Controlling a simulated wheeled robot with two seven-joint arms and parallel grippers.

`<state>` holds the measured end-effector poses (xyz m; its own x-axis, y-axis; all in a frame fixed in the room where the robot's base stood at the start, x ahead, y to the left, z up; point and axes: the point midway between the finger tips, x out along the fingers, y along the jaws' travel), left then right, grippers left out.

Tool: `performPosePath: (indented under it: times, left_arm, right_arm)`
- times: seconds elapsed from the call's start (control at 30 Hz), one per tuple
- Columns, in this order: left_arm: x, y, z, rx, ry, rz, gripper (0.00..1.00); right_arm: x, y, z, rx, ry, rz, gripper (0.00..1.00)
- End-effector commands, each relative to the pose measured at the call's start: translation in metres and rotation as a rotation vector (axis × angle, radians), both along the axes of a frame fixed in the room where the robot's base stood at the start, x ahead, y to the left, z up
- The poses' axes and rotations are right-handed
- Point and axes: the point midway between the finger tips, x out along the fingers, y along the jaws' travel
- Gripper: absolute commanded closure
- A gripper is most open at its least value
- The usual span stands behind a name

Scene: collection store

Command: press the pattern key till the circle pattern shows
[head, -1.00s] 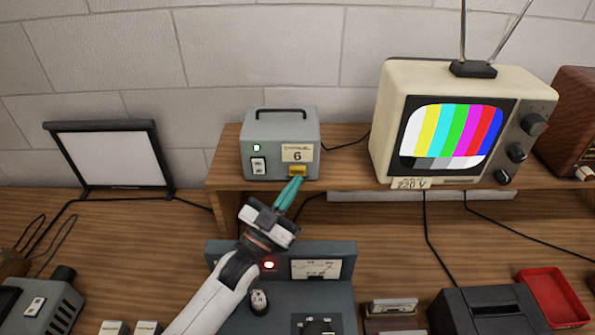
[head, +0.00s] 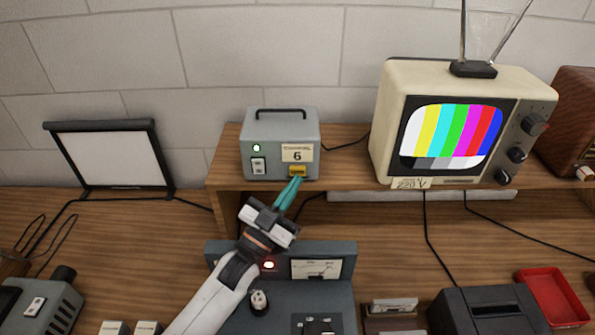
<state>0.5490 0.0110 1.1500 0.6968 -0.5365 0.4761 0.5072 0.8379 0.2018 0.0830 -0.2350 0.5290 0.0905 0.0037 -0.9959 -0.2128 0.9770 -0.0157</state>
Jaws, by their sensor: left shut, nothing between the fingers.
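The pattern generator (head: 270,135) is a small grey box with a handle, standing on the wooden shelf. It has a lit green lamp, a white rocker switch, a label with a 6, and a yellow key (head: 298,170) at its lower right. My left gripper (head: 296,181) is shut and empty, its teal fingertips at the lower edge of the yellow key; I cannot tell whether they touch it. The television (head: 450,125) to the right shows vertical colour bars over a grey strip, not a circle. My right gripper is not in view.
A grey panel (head: 343,250) with a red lamp and a meter lies below my left gripper. A black box (head: 485,312) and a red tray (head: 552,295) are at the lower right. A white screen (head: 110,158) stands at the left.

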Motion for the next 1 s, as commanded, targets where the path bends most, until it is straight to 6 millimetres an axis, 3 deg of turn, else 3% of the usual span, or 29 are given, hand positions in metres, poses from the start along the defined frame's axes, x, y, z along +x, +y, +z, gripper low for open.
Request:
performPosePath:
  times: [1.0]
  left_arm:
    - [0.011, 0.0, 0.0, 0.001, 0.0, 0.001, 1.0]
  right_arm:
    - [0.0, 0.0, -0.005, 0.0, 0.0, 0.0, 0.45]
